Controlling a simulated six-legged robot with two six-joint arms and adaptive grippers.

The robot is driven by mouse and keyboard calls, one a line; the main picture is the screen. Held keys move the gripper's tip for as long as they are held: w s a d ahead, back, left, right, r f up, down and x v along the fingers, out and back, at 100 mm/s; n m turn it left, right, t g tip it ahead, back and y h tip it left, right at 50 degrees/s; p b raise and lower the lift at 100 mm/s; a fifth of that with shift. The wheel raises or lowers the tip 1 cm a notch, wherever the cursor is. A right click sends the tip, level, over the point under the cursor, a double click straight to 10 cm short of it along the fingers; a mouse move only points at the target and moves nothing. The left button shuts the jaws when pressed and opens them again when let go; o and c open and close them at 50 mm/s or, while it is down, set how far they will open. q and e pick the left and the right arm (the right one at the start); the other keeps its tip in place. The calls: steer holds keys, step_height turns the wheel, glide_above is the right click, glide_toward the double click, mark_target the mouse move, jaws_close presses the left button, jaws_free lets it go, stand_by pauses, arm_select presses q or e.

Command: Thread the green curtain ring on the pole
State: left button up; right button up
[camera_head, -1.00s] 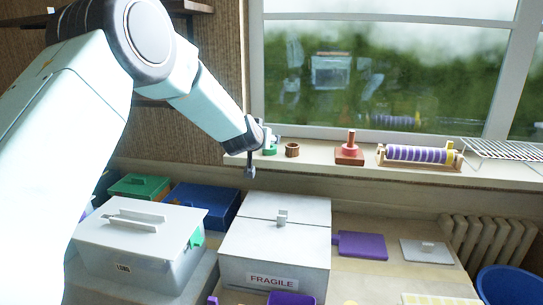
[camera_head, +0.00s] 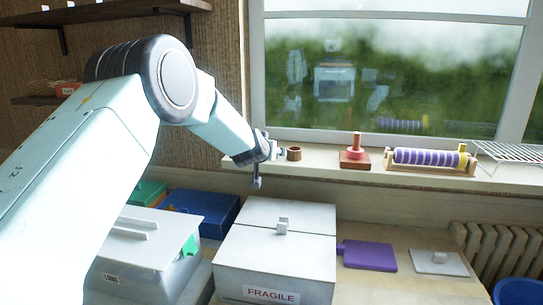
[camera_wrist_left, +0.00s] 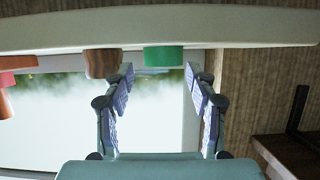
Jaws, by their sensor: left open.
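The green curtain ring (camera_wrist_left: 164,56) sits on the windowsill. In the left wrist view it shows between the fingers and beyond their tips. In the head view it is hidden behind my left gripper (camera_head: 268,167). That gripper is open and empty, at the sill's left end; it also shows in the left wrist view (camera_wrist_left: 160,80). A wooden rack (camera_head: 430,168) on the sill carries a horizontal pole with several purple rings (camera_head: 422,156) and a yellow piece (camera_head: 462,149) at its right end. My right gripper is not in view.
A brown ring-like piece (camera_head: 294,153) stands just right of the gripper. A red peg on a base (camera_head: 355,155) stands between it and the rack. A wire rack (camera_head: 505,152) lies at the right. Below are a FRAGILE box (camera_head: 275,255) and a purple board (camera_head: 370,256).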

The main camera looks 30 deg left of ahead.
arm_select(q)
steer(key=shift+w+a+f, duration=0.35)
steer(key=shift+w+a, duration=0.2)
steer(key=shift+w, duration=0.25)
steer(key=shift+w+f, duration=0.3)
steer(key=shift+w, duration=0.35)
steer(key=shift+s+r, duration=0.15)
steer(key=shift+s, duration=0.1)
steer(key=shift+c, duration=1.3)
steer(key=shift+w, duration=0.1)
steer(key=c, duration=0.3)
